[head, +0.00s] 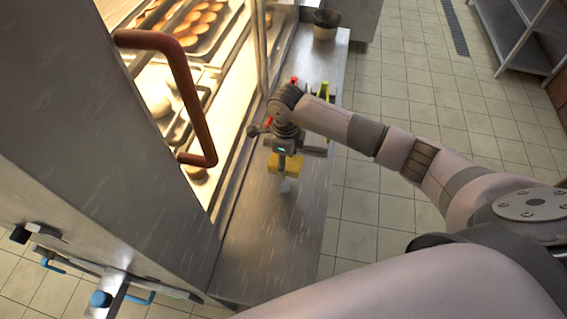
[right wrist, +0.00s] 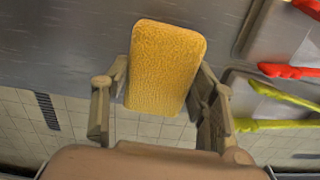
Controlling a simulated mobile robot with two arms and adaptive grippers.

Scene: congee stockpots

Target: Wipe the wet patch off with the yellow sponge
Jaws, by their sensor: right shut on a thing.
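The yellow sponge (head: 287,165) is at my right gripper (head: 285,157), low over the steel counter (head: 262,245). In the right wrist view the sponge (right wrist: 165,65) sits between the two fingers of the right gripper (right wrist: 162,88), which is shut on it. A small pale patch, which looks like the wet patch (head: 286,186), shows on the counter just in front of the sponge. The sponge may hide part of it. I cannot tell whether the sponge touches the counter. My left gripper is not in view.
Red tongs (right wrist: 290,70) and green tongs (right wrist: 275,125) lie on trays beside the gripper. A dark-topped pot (head: 326,25) stands at the counter's far end. A lit cabinet with a red-brown handle (head: 190,90) borders the left. The near counter is clear.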

